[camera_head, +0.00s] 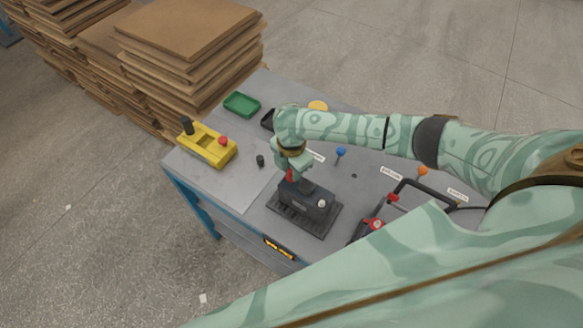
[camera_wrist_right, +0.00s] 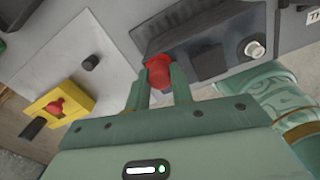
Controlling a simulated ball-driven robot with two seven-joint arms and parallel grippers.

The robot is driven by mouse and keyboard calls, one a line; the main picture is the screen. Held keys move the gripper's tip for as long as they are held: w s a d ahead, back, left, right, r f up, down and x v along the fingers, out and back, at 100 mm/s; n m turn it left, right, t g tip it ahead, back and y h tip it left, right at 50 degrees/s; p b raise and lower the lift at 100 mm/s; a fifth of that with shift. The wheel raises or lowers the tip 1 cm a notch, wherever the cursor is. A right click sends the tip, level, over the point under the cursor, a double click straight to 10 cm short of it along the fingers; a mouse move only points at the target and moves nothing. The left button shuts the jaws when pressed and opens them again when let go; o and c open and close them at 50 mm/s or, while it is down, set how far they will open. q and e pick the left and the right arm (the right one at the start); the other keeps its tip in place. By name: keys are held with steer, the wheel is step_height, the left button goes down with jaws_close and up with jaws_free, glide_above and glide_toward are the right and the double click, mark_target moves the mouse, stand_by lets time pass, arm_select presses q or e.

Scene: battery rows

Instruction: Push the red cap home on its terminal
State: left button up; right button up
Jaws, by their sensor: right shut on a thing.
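The black battery (camera_head: 318,205) sits on a dark ribbed tray (camera_head: 290,214) on the grey bench. It also shows in the right wrist view (camera_wrist_right: 208,62). My right gripper (camera_head: 289,171) is at the battery's left end and points down. Its fingers (camera_wrist_right: 160,88) are shut on the red cap (camera_wrist_right: 159,70), which also shows in the head view (camera_head: 289,175). The cap is at the battery's edge, over the corner. The terminal under it is hidden, so I cannot tell how far down the cap sits. A pale round post (camera_head: 322,203) shows at the other end. My left gripper is not in view.
A yellow box (camera_head: 207,148) with a red knob and a black handle stands at the left. A small black cylinder (camera_head: 260,161) stands nearer. A green tray (camera_head: 241,104) lies behind. A black handle and cables (camera_head: 405,186) lie at the right. Cardboard stacks (camera_head: 185,40) stand beyond.

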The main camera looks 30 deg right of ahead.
steer(key=o, duration=1.5)
steer(key=shift+f, duration=0.1)
step_height(320, 180, up, 7)
steer(key=p, duration=0.8)
